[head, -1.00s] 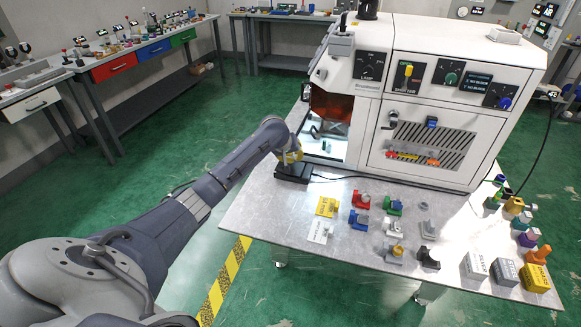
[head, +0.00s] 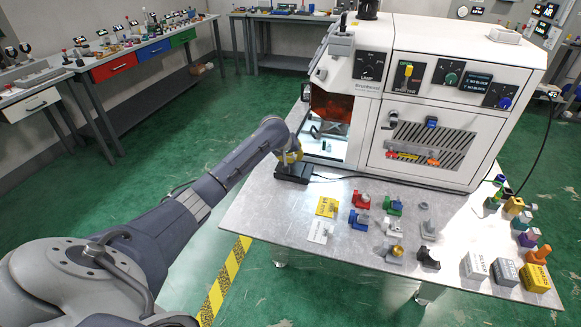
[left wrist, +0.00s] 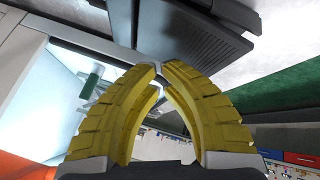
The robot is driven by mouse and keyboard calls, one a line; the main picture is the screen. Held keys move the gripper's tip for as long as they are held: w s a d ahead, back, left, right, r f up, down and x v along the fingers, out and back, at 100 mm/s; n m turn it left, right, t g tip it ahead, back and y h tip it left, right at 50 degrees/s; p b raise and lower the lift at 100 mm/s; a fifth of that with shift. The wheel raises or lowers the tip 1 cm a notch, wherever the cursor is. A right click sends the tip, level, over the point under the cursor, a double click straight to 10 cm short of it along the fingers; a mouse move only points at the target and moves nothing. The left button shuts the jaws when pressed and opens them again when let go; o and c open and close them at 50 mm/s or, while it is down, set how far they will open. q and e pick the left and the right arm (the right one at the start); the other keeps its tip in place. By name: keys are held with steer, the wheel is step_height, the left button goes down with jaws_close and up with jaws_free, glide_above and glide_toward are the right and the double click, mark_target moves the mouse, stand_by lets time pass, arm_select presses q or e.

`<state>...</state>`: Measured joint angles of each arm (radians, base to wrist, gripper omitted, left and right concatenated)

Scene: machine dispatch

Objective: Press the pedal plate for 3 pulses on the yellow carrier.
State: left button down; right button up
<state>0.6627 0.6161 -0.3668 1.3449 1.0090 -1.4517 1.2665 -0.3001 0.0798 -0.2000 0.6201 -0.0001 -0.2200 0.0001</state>
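I cannot tell whether the tips touch the pedal. No yellow carrier can be made out for certain. My right gripper is out of view.
The white machine (head: 440,100) stands behind the pedal, its bay (head: 328,128) open and lit. A cable runs right from the pedal. Several small coloured holders, a yellow card (head: 326,206) and a white card (head: 319,231) lie on the table (head: 270,225). Labelled blocks (head: 505,272) stand at front right.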

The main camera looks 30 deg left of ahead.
mark_target(295, 164)
arm_select(q)
steer(key=shift+a+f, duration=0.1)
steer(key=shift+f, duration=1.15)
stand_by(1.7)
steer(key=shift+r, duration=1.2)
steer(key=shift+w+d+r, duration=0.1)
steer(key=shift+d+r, duration=0.1)
steer(key=shift+r, duration=1.05)
steer(key=shift+d+r, duration=0.15)
steer(key=shift+r, duration=1.1)
